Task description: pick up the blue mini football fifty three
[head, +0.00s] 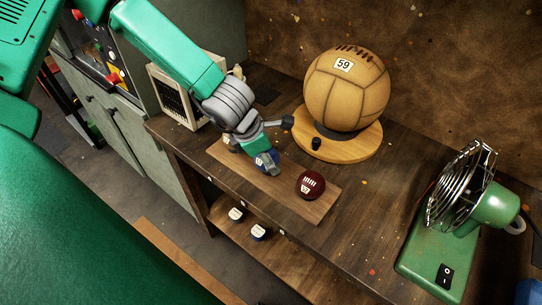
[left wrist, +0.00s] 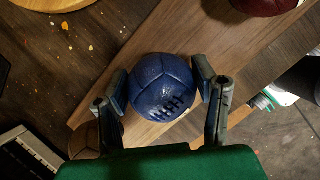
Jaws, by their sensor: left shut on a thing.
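The blue mini football (head: 264,158) is a small dark blue ball with lacing, on a wooden board (head: 323,206) on the dark wooden bench. My left gripper (head: 269,163) is around it, and the gripper hides part of it in the head view. In the left wrist view the ball (left wrist: 163,88) sits between the two fingers of my left gripper (left wrist: 162,90), one on each side. The gripper is shut on it. No number on the blue ball is readable. My right gripper is not in view.
A dark red mini ball (head: 310,184) lies on the board to the right. A large tan ball (head: 346,88) marked 59 stands on a round wooden base (head: 345,147) behind. A green fan (head: 470,205) stands at the right. A beige heater-like box (head: 180,100) is at the left.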

